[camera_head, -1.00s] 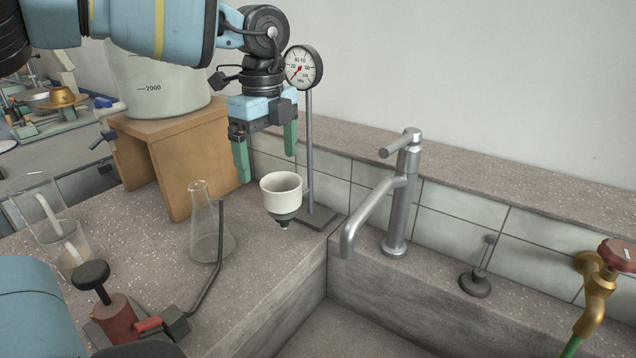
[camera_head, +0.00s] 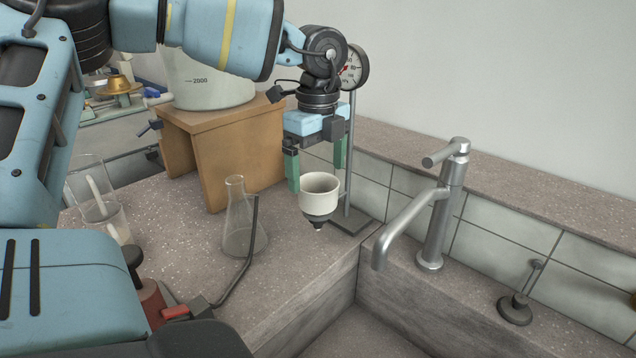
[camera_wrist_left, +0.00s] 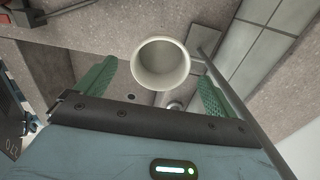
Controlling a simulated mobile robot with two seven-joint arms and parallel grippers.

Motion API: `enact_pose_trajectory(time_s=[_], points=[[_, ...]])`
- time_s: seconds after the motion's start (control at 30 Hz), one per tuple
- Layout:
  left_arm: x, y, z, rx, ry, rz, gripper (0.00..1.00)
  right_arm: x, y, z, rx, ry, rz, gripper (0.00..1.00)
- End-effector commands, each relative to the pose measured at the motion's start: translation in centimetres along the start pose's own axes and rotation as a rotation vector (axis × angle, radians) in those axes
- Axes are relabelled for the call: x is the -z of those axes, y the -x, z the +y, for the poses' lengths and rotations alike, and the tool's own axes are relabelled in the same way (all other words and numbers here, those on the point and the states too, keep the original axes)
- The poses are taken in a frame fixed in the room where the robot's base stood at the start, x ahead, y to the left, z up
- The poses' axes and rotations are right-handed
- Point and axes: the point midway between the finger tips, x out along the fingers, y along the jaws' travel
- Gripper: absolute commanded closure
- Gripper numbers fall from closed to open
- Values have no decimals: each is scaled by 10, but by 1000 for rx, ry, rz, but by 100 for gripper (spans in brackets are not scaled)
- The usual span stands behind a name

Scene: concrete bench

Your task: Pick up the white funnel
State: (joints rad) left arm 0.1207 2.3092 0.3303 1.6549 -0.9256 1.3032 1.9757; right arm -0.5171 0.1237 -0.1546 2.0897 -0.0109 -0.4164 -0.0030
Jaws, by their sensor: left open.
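The white funnel (camera_head: 319,196) is a cup-shaped piece with a dark lower part and a short spout. It is upright beside the gauge stand's rod, above the bench; what holds it up is unclear. My left gripper (camera_head: 317,174) is open, pointing down just above and behind the funnel's rim, with green fingers apart. In the left wrist view the funnel (camera_wrist_left: 162,80) shows its round open mouth between the two fingers of the gripper (camera_wrist_left: 156,68), with gaps on both sides. My right gripper is out of view.
A gauge stand (camera_head: 347,160) stands right behind the funnel. A glass flask (camera_head: 239,225) and a bent dark tube are left of it. A wooden stand (camera_head: 225,150) bears a large vessel. A steel tap (camera_head: 437,215) and sink lie to the right.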

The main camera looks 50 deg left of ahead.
Motion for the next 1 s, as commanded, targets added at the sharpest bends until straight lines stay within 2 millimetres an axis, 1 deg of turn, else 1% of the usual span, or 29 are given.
enact_pose_trajectory(time_s=[0.03, 0.2, 0.3, 0.53, 0.57, 0.93, 1.0], points=[[0, -8, 0, -4, 0, 1, 6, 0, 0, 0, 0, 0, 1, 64], [0, -32, 0, -3, -1, 1, 6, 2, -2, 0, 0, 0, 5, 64], [0, -42, 0, -2, 0, 1, 6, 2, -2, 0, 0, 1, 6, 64], [0, -43, 0, 1, 0, 0, 6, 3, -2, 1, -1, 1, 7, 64], [0, -43, 0, 1, 0, 0, 8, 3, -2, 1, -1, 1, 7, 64], [0, -43, 0, 1, 0, 0, 57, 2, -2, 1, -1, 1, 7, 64], [0, -43, 0, 2, 0, 0, 57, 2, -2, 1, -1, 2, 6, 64]])
